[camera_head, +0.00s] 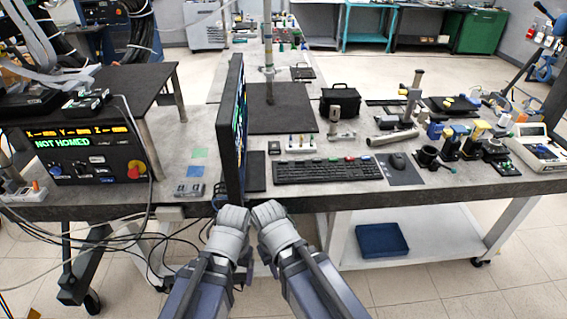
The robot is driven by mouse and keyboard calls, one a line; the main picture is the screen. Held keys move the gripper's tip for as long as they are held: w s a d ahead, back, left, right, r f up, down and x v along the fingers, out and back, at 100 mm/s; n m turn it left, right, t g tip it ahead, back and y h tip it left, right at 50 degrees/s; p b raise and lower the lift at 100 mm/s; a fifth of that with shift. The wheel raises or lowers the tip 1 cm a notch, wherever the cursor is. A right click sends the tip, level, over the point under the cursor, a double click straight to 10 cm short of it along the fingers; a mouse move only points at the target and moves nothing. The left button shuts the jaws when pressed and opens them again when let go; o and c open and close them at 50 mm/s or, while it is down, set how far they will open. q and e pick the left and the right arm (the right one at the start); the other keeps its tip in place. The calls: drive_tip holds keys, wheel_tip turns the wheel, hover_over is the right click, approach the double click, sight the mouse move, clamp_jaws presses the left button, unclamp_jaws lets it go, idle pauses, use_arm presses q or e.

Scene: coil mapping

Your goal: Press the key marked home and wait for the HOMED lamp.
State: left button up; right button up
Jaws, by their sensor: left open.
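A black control box (125,165) stands on the left part of the bench. Its display (75,137) shows X, Y and Z lines in yellow and NOT HOMED in green. Small keys (97,159) sit on its front panel, with labels too small to read, so I cannot pick out the home key. My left gripper (233,217) is open and empty in front of the bench edge, right of the box and apart from it. My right gripper (268,212) is beside it, its fingers too unclear to judge. Both are well away from the keys.
A red knob on yellow (135,170) is at the box's right end. A monitor (233,130) stands edge-on between the box and a keyboard (327,170). Cables (125,225) hang below the bench edge at left. Tools crowd the bench's right side.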

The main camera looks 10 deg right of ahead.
clamp_jaws()
idle(1.3)
